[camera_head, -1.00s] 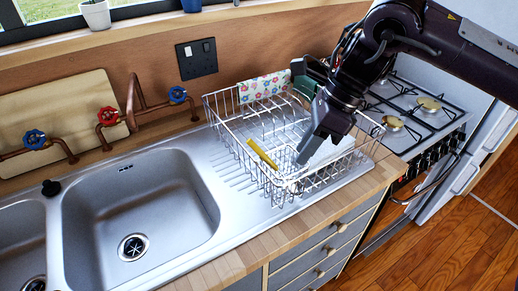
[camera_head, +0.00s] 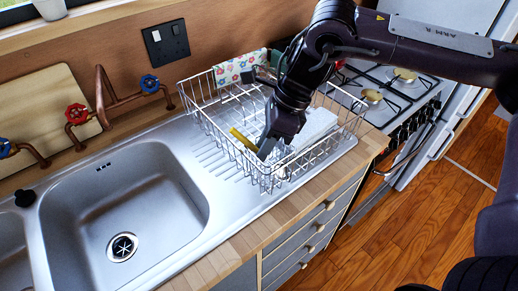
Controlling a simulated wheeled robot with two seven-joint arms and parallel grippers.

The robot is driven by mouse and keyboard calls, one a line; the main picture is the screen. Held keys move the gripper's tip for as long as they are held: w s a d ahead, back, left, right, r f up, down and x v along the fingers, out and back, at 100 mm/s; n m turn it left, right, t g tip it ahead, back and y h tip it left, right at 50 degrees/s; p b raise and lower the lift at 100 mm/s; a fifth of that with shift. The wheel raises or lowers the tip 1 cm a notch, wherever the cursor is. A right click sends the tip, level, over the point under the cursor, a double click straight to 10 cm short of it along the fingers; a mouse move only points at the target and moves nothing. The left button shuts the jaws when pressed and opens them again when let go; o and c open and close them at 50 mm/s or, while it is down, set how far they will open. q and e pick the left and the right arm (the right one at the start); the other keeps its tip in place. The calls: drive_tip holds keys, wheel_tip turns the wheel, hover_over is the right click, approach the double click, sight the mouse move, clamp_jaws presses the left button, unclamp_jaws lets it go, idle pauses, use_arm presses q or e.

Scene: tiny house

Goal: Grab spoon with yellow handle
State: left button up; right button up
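The spoon's yellow handle (camera_head: 243,139) leans in the front left part of the wire dish rack; the rest of the spoon is hard to make out among the wires. My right gripper (camera_head: 267,147) reaches down into the rack from above, a finger tip just to the right of the handle's lower end. I cannot tell whether it touches the handle, and its other finger is not clearly seen. My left gripper is out of view.
The wire dish rack (camera_head: 197,119) stands on the steel drainboard, right of the sink (camera_head: 75,206). A white item (camera_head: 318,124) sits in the rack, right of my gripper. A flowered cloth (camera_head: 236,68) hangs at its back. The gas stove (camera_head: 408,92) is to the right.

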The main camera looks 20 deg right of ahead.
clamp_jaws()
